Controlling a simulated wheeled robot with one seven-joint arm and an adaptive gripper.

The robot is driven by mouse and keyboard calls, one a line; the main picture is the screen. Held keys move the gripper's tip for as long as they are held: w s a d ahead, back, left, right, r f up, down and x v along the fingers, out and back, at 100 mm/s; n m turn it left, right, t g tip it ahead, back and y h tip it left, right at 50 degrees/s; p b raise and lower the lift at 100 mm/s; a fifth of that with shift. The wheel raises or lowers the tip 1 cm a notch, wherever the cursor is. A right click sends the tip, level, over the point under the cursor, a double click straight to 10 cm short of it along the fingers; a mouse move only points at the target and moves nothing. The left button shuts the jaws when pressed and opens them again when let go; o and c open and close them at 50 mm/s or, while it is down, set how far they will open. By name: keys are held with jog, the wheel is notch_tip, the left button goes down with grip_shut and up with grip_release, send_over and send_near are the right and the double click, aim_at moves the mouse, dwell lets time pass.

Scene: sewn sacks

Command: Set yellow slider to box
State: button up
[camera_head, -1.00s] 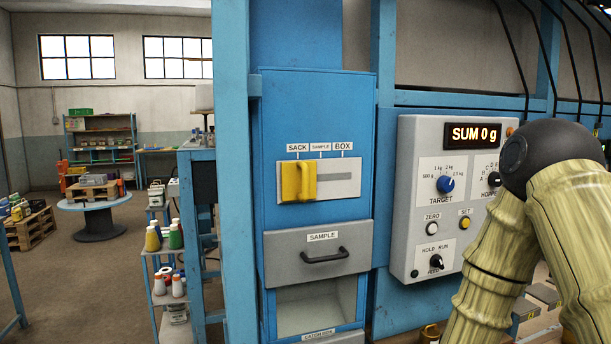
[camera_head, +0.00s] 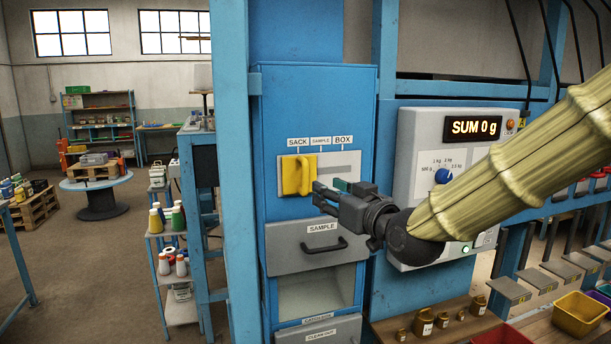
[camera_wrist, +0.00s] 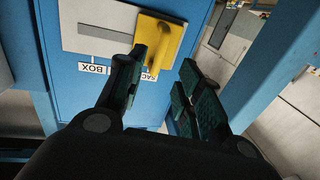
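The yellow slider (camera_head: 297,175) sits at the left end of its slot plate (camera_head: 340,170), under the SACK label (camera_head: 298,142). The BOX label (camera_head: 343,141) is at the right end, with SAMPLE between. My gripper (camera_head: 318,192) is open, just right of and slightly below the slider, with its fingers pointing left toward it. In the wrist view the slider (camera_wrist: 158,42) lies ahead, beyond the fingertips of my gripper (camera_wrist: 166,72). The gap between the fingers looks empty. I cannot tell whether a fingertip touches the slider.
Below the slider are the grey SAMPLE drawer (camera_head: 318,246) with a black handle and an open catch box (camera_head: 317,292). A control panel (camera_head: 452,140) reading "SUM 0 g" stands at the right. A blue post (camera_head: 233,170) rises close on the left.

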aim_at(307, 179)
jog(key=shift+r+p+x, duration=0.2)
jog(key=shift+p+x, duration=1)
jog(key=shift+x, duration=1.5)
jog(key=shift+r+p+x, duration=0.2)
jog(key=shift+p+x, duration=0.95)
jog(key=shift+x, duration=1.55)
jog(key=shift+a, duration=0.1)
grip_shut()
